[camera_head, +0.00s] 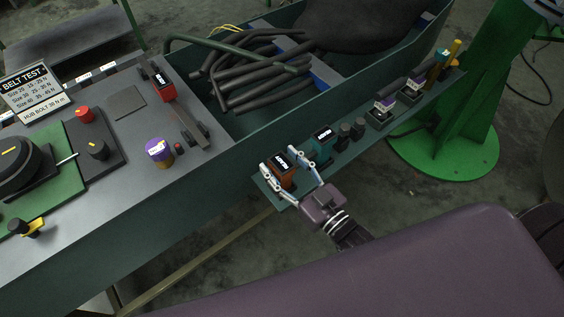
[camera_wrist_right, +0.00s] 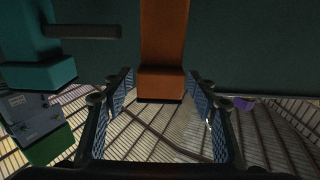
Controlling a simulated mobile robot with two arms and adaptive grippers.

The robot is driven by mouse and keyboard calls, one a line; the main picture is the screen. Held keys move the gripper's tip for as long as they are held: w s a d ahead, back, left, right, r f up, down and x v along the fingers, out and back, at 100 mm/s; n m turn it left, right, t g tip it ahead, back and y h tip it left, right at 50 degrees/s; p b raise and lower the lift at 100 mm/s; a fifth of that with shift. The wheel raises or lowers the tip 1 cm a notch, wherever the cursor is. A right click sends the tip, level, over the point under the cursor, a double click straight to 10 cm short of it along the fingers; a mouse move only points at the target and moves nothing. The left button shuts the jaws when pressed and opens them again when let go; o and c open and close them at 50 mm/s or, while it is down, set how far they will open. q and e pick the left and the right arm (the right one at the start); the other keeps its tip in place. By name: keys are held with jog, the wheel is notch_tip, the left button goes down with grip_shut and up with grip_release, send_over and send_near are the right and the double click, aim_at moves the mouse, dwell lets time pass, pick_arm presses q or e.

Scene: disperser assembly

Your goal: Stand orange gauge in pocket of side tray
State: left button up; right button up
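The orange gauge (camera_head: 281,181) with a dark labelled face stands upright at the near left end of the narrow green side tray (camera_head: 266,191). My right gripper (camera_head: 281,160) reaches in from the lower right, with one finger on each side of the gauge. In the right wrist view the orange gauge (camera_wrist_right: 162,50) is between the spread fingers (camera_wrist_right: 162,98), with a gap showing on both sides. The gauge's base and its pocket are hidden. My left gripper is not in view.
A teal gauge (camera_head: 321,146) stands close beside the orange one, near my right finger. Black cylinders (camera_head: 344,136) and other small parts stand farther along the tray. A red gauge (camera_head: 163,86) and a purple-topped part (camera_head: 159,151) are on the bench (camera_head: 100,210).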

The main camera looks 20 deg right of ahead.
jog(key=shift+f, duration=0.2)
jog(key=shift+s+d, duration=0.15)
jog(key=shift+s, duration=0.25)
jog(key=v, duration=1.1)
jog(key=shift+r, duration=0.2)
jog(key=shift+s+f, duration=0.1)
jog(key=s+d+f+g+h, duration=0.2)
jog(key=f+g, duration=0.1)
jog(key=f, duration=0.8)
jog(key=s+d+f+m+g+h, duration=0.1)
jog(key=s+d+f+g, duration=0.15)
jog(key=f, duration=0.85)
jog(key=s+d+f+g+h, duration=0.1)
jog(key=s+f+g+h, duration=0.15)
jog(key=f, duration=0.95)
jog(key=s+f+g, duration=0.8)
jog(key=s+f, duration=0.8)
jog(key=s, duration=0.2)
jog(key=shift+s+d+m+h, duration=0.25)
jog(key=shift+s+m+h, duration=0.05)
jog(key=shift+s+h, duration=0.05)
